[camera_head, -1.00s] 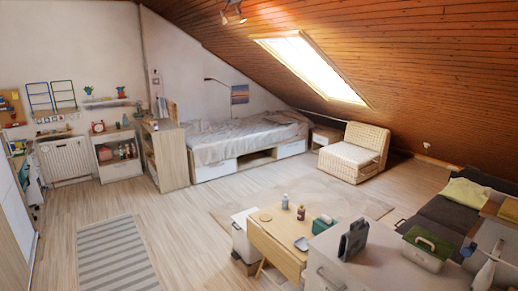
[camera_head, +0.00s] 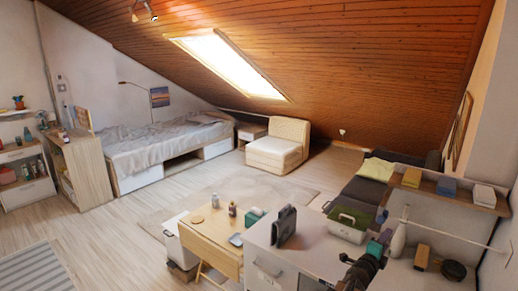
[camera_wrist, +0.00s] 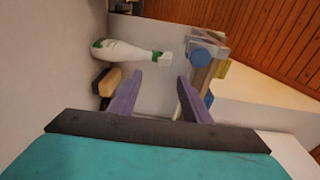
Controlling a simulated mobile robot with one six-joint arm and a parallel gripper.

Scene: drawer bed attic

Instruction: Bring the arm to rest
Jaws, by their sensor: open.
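My gripper (camera_wrist: 160,85) shows in the wrist view with its two purple fingers apart and nothing between them. In the head view, my arm with its teal part reaches up from the bottom edge at the lower right, over the white counter (camera_head: 320,238). A white bottle with green marks (camera_wrist: 122,51) lies across the wrist view beyond the fingertips, apart from them. The same white bottle (camera_head: 398,240) stands upright on the counter in the head view, just right of my arm.
A dark upright object (camera_head: 284,226) and a green-lidded box (camera_head: 349,222) stand on the counter. A shelf (camera_head: 440,192) with small boxes rises behind the bottle. A wooden table (camera_head: 212,238) adjoins the counter at left. Open floor (camera_head: 120,225) lies further left.

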